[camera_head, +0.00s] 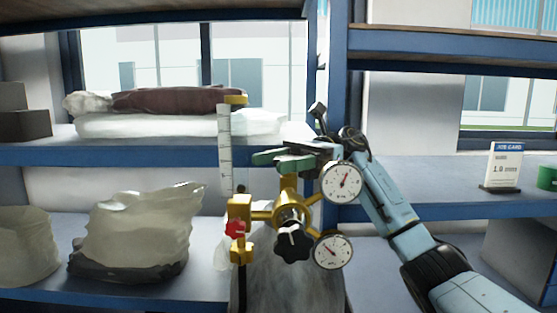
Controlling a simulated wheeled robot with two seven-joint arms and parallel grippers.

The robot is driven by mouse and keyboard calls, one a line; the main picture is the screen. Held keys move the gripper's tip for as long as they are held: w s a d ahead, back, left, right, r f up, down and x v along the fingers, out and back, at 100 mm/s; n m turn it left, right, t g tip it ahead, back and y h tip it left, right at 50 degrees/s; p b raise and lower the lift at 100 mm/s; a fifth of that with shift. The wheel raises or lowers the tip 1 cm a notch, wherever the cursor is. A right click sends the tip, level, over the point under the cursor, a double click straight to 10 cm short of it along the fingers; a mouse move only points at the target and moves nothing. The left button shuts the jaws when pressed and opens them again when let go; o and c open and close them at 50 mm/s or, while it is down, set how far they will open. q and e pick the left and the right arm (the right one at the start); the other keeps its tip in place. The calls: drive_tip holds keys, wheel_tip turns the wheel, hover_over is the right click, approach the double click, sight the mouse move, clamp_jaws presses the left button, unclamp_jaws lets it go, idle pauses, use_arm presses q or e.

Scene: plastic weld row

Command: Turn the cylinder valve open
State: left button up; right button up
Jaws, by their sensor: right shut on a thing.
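A grey gas cylinder (285,290) stands upright at the lower middle, with a brass valve and regulator (290,214) on top. A green valve handle (276,157) sits at the top of the brass stem. My right gripper (312,150) reaches in from the right and is shut on the handle's right part; its fingers hide some of that part. The regulator has a black knob (293,242), an upper gauge (343,183) and a lower gauge (333,251). A clear flow tube (225,150) and a red knob (236,229) are on the left. My left gripper is not in view.
Blue-edged shelves (180,157) stand behind the cylinder. A rolled bundle (180,100) lies on the middle left shelf, and a filled plastic bag (135,232) sits below it. A job card (504,166) and a green object (547,176) stand at the right.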

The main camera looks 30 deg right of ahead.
drive_tip(key=o, duration=1)
drive_tip(key=shift+c, duration=0.2)
wheel_tip(320, 180, up, 10)
drive_tip(key=shift+b, duration=0.45)
